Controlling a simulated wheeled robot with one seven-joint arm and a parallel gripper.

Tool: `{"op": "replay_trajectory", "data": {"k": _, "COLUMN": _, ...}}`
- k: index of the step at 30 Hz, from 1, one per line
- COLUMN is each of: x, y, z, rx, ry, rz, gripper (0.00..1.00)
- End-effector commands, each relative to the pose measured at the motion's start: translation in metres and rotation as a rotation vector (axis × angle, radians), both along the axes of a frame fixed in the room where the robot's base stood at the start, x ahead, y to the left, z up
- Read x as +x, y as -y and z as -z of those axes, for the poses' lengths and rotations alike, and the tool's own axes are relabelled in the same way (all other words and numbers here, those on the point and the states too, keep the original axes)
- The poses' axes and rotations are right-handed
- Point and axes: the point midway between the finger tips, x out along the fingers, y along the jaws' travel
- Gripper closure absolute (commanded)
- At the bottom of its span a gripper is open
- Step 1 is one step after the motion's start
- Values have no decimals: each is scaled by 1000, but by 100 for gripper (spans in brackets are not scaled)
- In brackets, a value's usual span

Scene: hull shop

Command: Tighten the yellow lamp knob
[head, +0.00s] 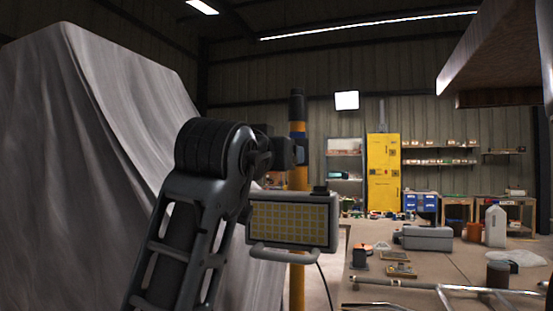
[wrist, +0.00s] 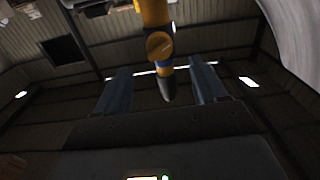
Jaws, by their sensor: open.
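A yellow post (head: 297,178) with a dark top stands behind my arm in the head view. The knob appears beyond the fingertips; no contact shows. In the head view I cannot make out the knob, and my arm covers part of the post.
A grey sheet-covered bulk (head: 80,170) fills the left. A bench (head: 430,270) at right holds a grey case (head: 427,238), a white bottle (head: 495,226) and metal tubes. A yellow cabinet (head: 383,172) stands far back. A cable hangs below the lamp.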

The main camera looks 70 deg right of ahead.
Motion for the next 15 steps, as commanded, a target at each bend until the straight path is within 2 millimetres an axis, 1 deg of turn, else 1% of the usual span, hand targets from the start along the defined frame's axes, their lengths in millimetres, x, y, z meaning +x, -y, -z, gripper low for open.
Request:
{"op": "replay_trajectory", "data": {"k": 5, "x": -2, "y": 10, "z": -2, "rx": 17, "ry": 8, "rz": 9, "gripper": 29}}
{"op": "replay_trajectory", "data": {"k": 15, "x": 1, "y": 60, "z": -2, "rx": 14, "ry": 7, "rz": 9, "gripper": 29}}
